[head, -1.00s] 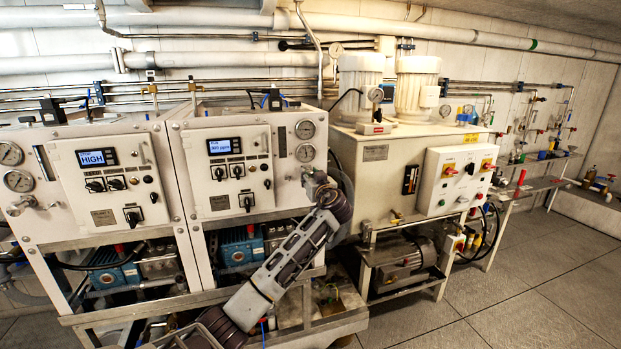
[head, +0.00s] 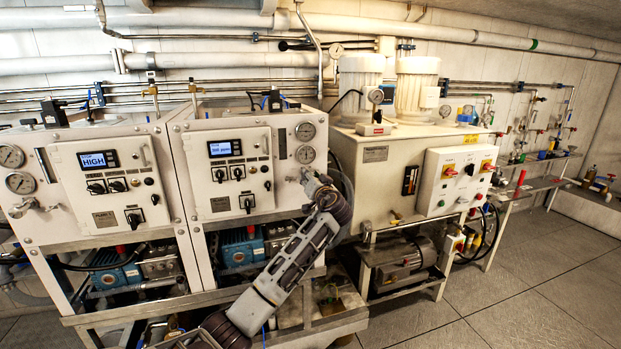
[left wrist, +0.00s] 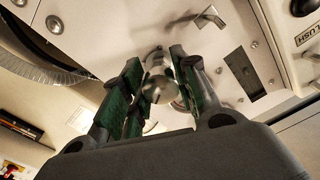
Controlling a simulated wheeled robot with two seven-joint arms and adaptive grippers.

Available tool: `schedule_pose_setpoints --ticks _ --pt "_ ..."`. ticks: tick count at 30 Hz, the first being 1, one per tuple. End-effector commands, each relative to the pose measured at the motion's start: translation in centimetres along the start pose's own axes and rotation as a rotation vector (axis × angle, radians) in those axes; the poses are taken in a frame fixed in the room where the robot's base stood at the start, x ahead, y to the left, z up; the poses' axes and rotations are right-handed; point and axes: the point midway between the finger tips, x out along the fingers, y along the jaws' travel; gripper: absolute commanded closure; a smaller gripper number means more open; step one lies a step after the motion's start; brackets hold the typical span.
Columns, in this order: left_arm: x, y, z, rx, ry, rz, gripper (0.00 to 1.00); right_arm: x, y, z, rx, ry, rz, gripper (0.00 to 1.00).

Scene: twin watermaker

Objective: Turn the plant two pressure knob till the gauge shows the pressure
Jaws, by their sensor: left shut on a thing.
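The plant two unit (head: 222,165) is the white panel cabinet in the middle of the head view. Two round gauges, an upper one (head: 305,131) and a lower one (head: 305,153), sit on its right side; their needles are too small to read. My left gripper (head: 308,178) is just below them, and its wrist partly hides that area. In the left wrist view, its green-padded fingers (left wrist: 152,88) are shut on a round metal pressure knob (left wrist: 158,90), one on each side. My right gripper is not in view.
The plant one unit (head: 95,180), its screen showing HIGH, stands at the left. A cream cabinet with two motors (head: 375,175) stands close to the right of my left wrist. Pipes (head: 440,30) run along the wall. The floor (head: 520,270) at the right is clear.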

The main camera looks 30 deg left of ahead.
Motion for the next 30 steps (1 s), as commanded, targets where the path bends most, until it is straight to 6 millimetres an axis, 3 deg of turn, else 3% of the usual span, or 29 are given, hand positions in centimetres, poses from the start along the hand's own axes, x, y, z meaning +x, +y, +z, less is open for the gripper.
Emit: schedule_pose_setpoints --ticks 9,26,27,30 --pt "0.0 0.0 -0.1 0.146 -0.001 0.001 0.94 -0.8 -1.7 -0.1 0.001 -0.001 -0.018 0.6" --pt "0.0 0.0 0.0 0.181 0.0 0.001 0.94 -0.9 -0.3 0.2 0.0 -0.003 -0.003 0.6" --pt "0.0 0.0 0.0 0.181 0.0 0.001 0.65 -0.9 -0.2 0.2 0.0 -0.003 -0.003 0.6" --pt "0.0 0.0 0.0 0.18 0.0 0.001 0.52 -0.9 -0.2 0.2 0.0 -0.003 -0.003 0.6"
